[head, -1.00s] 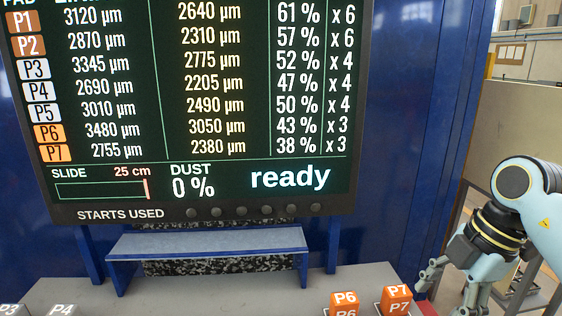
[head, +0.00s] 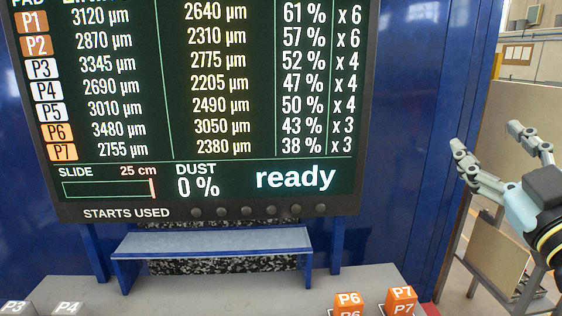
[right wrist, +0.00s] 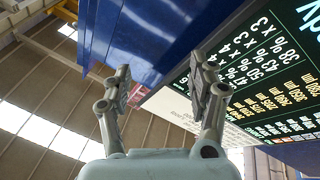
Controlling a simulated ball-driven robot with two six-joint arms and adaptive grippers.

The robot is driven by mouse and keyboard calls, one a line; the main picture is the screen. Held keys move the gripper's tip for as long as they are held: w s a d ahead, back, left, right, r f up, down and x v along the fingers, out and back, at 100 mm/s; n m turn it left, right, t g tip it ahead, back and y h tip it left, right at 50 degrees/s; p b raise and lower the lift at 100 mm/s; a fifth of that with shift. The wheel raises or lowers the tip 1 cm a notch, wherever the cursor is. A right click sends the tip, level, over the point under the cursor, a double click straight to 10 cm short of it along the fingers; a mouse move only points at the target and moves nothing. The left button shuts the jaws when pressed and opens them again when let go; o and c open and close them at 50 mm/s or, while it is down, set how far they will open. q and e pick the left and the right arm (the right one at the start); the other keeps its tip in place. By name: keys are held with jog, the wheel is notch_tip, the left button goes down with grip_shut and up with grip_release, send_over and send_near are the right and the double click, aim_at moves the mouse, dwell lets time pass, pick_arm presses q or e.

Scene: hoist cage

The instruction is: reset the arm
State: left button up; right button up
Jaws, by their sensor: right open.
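My right gripper (head: 500,160) is at the right side of the head view, raised beside the blue panel, with its fingers pointing up and left. It is open and empty. In the right wrist view my right gripper (right wrist: 162,88) shows both fingers apart with nothing between them. The blue panel and the screen lie beyond the fingers there. My left gripper is in neither view.
A dark screen (head: 205,190) reading "ready" hangs on the blue panel (head: 400,170). A blue-edged shelf (head: 215,242) sits below it. Orange blocks P6 (head: 348,299) and P7 (head: 401,294) and white P3 and P4 stand on the grey ledge (head: 250,297).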

jog(key=s+d+f+m+g+h, duration=0.3)
jog(key=s+f+m+g, duration=0.15)
jog(key=f, duration=0.25)
jog(key=s+d+f+m+g+h, duration=0.25)
jog(key=s+d+f+g, duration=0.2)
jog(key=f, duration=0.25)
jog(key=s+a+f+n+g+y, duration=0.1)
jog(key=s+a+f+g+y, duration=0.2)
jog(key=s+a+f+g, duration=0.25)
jog(key=s+a+f+n+g+y, duration=0.1)
jog(key=s+a+f+g+y, duration=0.25)
jog(key=s+f, duration=0.45)
jog(key=s+d+f+g+h+b, duration=0.2)
jog(key=f+b, duration=0.7)
jog(key=f, duration=2.4)
jog(key=s+d+f+y+b, duration=0.1)
jog(key=s+f+b, duration=0.5)
jog(key=s+f, duration=1.4)
notch_tip(320, 180, down, 2)
jog(key=shift+d+f+m+g, duration=0.25)
jog(key=shift+d+m+g, duration=0.15)
jog(key=shift+d, duration=0.3)
